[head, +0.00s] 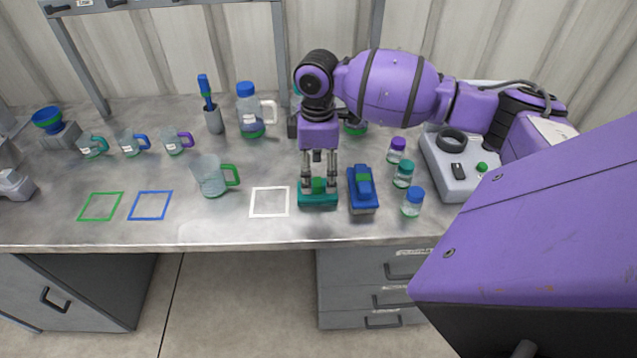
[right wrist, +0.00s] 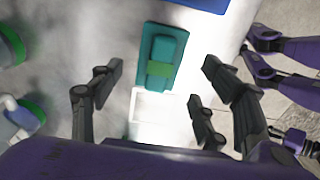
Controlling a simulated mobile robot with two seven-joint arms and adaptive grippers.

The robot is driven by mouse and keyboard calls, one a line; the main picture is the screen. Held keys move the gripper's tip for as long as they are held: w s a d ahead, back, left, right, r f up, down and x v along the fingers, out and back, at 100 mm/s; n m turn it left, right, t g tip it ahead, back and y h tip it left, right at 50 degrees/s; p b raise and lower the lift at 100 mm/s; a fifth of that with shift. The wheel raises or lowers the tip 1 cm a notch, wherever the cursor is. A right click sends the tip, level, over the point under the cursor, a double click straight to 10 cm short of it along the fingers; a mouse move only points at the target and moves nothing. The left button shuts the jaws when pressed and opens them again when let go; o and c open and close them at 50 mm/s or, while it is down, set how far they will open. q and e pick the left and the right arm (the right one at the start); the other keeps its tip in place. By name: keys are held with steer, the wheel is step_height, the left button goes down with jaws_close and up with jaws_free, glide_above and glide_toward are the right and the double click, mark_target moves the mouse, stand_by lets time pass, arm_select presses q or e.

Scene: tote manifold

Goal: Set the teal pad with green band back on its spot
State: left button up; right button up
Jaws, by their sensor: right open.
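The teal pad with green band (head: 318,201) appears to lie on the bench, just right of the white outlined square (head: 269,202). My right gripper (head: 318,184) points straight down over the pad, its fingers on either side of the green band. In the right wrist view the pad (right wrist: 163,52) shows between and beyond the open fingers (right wrist: 163,82), with a gap on each side. The white square (right wrist: 153,106) shows there beside the pad, partly covered by its edge or the view angle; I cannot tell which. My left gripper is not in view.
A blue pad (head: 362,191) lies close to the right of the teal pad. Several small bottles (head: 403,174) stand farther right. A green-handled jug (head: 211,176) stands left of the white square. Green (head: 101,206) and blue (head: 150,205) outlined squares are empty at left.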

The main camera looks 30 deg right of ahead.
mark_target(318, 182)
step_height(318, 182, up, 5)
steer(key=shift+r, duration=0.2)
stand_by(1.6)
